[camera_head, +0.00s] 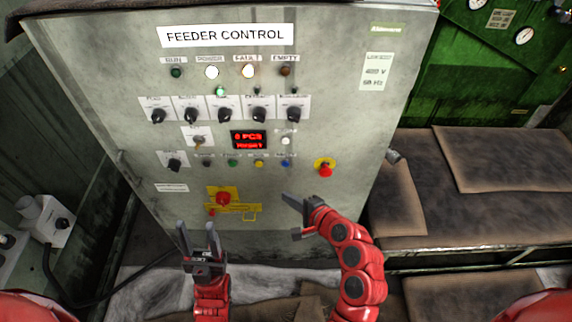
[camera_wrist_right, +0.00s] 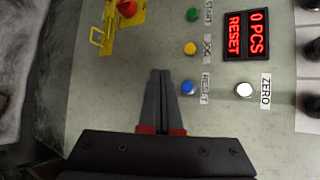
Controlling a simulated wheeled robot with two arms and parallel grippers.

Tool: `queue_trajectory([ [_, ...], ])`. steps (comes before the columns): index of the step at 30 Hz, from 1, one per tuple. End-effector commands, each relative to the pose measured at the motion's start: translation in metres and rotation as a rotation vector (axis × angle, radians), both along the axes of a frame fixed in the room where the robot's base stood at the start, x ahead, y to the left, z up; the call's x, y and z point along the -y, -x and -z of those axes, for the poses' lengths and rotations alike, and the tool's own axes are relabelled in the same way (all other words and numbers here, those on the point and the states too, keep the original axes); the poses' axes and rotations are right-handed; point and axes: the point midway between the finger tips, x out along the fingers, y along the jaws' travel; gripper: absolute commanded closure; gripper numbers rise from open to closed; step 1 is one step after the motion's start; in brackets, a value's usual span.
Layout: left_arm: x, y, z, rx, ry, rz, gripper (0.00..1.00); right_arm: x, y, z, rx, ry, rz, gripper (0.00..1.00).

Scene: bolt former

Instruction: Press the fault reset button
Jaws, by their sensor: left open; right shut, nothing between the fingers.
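The blue button (camera_wrist_right: 188,88), labelled RESET, sits on the grey panel; it also shows in the head view (camera_head: 285,163). My right gripper (camera_wrist_right: 160,75) is shut and empty, its fingertips just left of the blue button in the right wrist view. I cannot tell whether they touch the panel. In the head view my right gripper (camera_head: 288,198) appears below the button. The red display (camera_wrist_right: 246,35) reads "0 PCS RESET". My left gripper (camera_head: 198,235) is open and empty, low in front of the cabinet.
Near the blue button are a yellow button (camera_wrist_right: 190,48), a green button (camera_wrist_right: 193,15) and a white ZERO button (camera_wrist_right: 244,90). A red emergency stop (camera_head: 325,170) is to the right. A red switch on a yellow plate (camera_head: 222,198) is at lower left. Black knobs (camera_head: 158,116) sit above.

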Motion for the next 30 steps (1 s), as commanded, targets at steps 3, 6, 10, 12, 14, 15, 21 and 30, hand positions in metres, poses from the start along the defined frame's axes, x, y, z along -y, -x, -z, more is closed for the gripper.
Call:
queue_trajectory([
  [3, 0.0, 0.0, 0.004, 0.0, 0.0, 0.0, 0.5, 0.001, -0.016, -0.001, 0.006, 0.001, 0.003, 1.0],
  [6, 0.0, 0.0, 0.007, 0.0, 0.0, 0.0, 0.5, 0.001, -0.031, 0.001, 0.004, 0.003, 0.001, 1.0],
  [10, 0.0, 0.0, 0.01, 0.0, 0.0, 0.0, 0.5, 0.001, -0.049, -0.001, 0.005, 0.003, 0.002, 1.0],
  [12, 0.0, 0.0, 0.01, 0.0, 0.0, 0.0, 0.5, 0.001, -0.058, 0.0, 0.002, 0.001, 0.003, 1.0],
  [14, 0.0, 0.0, 0.011, 0.0, 0.0, 0.0, 0.5, 0.001, -0.064, 0.0, 0.0, 0.001, 0.002, 1.0],
  [15, 0.0, 0.0, 0.011, 0.0, 0.0, 0.0, 0.5, 0.001, -0.068, 0.0, 0.001, 0.002, 0.001, 1.0],
  [21, 0.0, 0.0, 0.011, 0.0, 0.0, 0.0, 0.5, 0.001, -0.078, -0.001, 0.002, 0.002, 0.001, 1.0],
  [30, 0.0, 0.0, 0.011, 0.0, 0.0, 0.0, 0.5, 0.001, -0.079, -0.001, 0.002, 0.002, 0.001, 1.0],
])
